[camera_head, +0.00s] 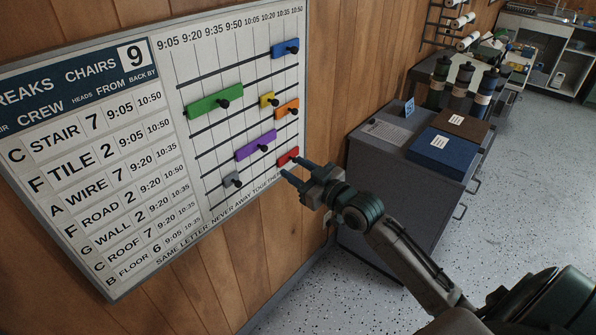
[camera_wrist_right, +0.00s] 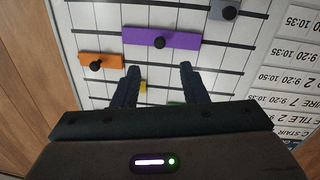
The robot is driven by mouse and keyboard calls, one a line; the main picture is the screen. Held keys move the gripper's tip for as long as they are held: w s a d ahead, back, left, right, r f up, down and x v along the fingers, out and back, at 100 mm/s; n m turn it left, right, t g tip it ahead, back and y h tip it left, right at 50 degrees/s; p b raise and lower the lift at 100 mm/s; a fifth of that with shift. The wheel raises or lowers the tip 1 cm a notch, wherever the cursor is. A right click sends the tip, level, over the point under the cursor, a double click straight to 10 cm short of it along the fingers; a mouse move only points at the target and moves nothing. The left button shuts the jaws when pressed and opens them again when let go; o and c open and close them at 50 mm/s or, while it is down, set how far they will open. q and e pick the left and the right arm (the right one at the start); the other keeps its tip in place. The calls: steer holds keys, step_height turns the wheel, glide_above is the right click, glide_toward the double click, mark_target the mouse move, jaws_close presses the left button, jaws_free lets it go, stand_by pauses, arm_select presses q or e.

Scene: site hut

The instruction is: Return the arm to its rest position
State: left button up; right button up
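My right gripper (camera_head: 293,174) is in front of the lower right corner of the wall board (camera_head: 190,255), near the red block (camera_head: 288,157). In the right wrist view the fingers of this gripper (camera_wrist_right: 158,85) stand apart with nothing between them. Behind them on the board are the purple block (camera_wrist_right: 161,38), the orange block (camera_wrist_right: 100,61) and the grey block (camera_wrist_right: 224,9); yellow and green blocks are partly hidden. In the head view my right arm (camera_head: 405,255) reaches in from the lower right. My left gripper is not in view.
The board also holds a green block (camera_head: 214,102), a blue block (camera_head: 286,48) and a yellow block (camera_head: 268,100). A grey cabinet (camera_head: 390,195) with a blue box (camera_head: 440,150) and a brown box (camera_head: 461,125) stands right of the gripper. Speckled floor (camera_head: 530,190) is clear.

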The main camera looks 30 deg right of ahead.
stand_by(0.5)
steer(key=s+d+f+m+g+h, duration=0.1)
steer(key=d+f+g+h, duration=0.15)
steer(key=f, duration=0.75)
steer(key=s+d+f+m+g+h, duration=0.1)
steer(key=d+f+m, duration=0.15)
steer(key=f, duration=0.85)
steer(key=s+d+f+g+h, duration=0.1)
steer(key=d+f+g, duration=0.15)
steer(key=f, duration=0.75)
steer(key=s+f+m+g+h, duration=0.1)
steer(key=s+f+g, duration=0.1)
steer(key=s+f, duration=0.7)
steer(key=s+f+g, duration=0.2)
steer(key=s+f, duration=0.4)
steer(key=f, duration=0.6)
steer(key=s+a+f+g, duration=0.2)
steer(key=s+f, duration=0.3)
steer(key=s, duration=0.6)
steer(key=s+a+f+g, duration=0.2)
steer(key=s+f, duration=0.4)
steer(key=s, duration=0.4)
steer(key=s+a+f+g, duration=0.2)
steer(key=s+f, duration=0.4)
steer(key=s, duration=0.5)
steer(key=shift+s+a+f, duration=0.2)
steer(key=shift+s+a, duration=0.15)
steer(key=shift+a, duration=0.55)
